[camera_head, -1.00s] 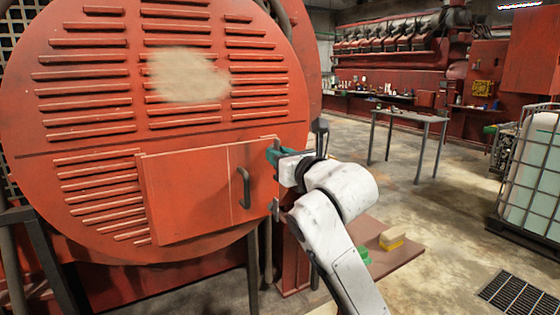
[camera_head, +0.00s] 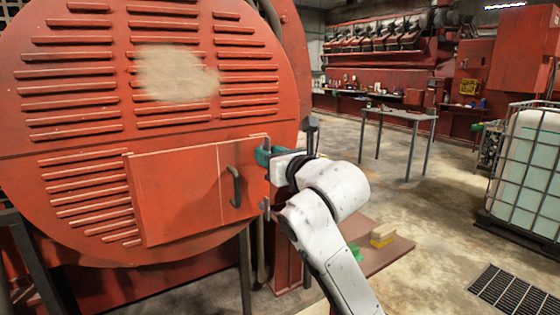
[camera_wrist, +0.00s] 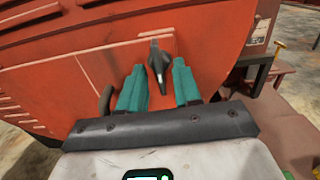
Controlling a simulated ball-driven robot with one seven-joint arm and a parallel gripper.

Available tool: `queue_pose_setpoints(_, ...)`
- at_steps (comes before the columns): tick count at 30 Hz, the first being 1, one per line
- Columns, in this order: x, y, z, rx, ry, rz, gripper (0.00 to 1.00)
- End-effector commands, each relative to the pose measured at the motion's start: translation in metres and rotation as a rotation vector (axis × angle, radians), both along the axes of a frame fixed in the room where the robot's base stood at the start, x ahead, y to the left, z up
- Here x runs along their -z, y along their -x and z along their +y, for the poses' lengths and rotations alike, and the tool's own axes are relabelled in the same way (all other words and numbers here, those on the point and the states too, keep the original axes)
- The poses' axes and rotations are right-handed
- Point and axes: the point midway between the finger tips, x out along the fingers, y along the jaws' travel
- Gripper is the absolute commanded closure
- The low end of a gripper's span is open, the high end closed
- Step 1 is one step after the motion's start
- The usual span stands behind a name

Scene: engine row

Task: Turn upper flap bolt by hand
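A red flap (camera_head: 180,195) with a dark curved handle (camera_head: 234,187) sits in the round red cover (camera_head: 75,140). My gripper (camera_head: 266,155) is at the flap's upper right corner. In the wrist view, the upper flap bolt (camera_wrist: 157,62), a dark pointed lever, stands between the two teal fingers of my gripper (camera_wrist: 158,90). The fingers are apart, with a gap on each side of the bolt. In the head view the fingers hide this bolt. A lower bolt (camera_head: 265,207) shows at the flap's lower right edge.
A grey table (camera_head: 400,114) stands behind to the right. A caged white tank (camera_head: 530,165) is at the far right. A yellow block (camera_head: 382,236) lies on a low brown platform (camera_head: 398,251).

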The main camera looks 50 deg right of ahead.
Motion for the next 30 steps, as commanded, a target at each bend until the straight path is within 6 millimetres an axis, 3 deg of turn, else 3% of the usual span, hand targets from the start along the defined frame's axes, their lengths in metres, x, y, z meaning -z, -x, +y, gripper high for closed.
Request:
queue_pose_setpoints(15, 0.001, 0.084, 0.024, -0.001, -0.001, -0.001, 0.67)
queue_pose_setpoints(21, 0.001, 0.097, 0.028, -0.001, 0.000, 0.002, 0.67)
queue_pose_setpoints(30, 0.001, 0.098, 0.028, -0.001, 0.000, 0.002, 0.67)
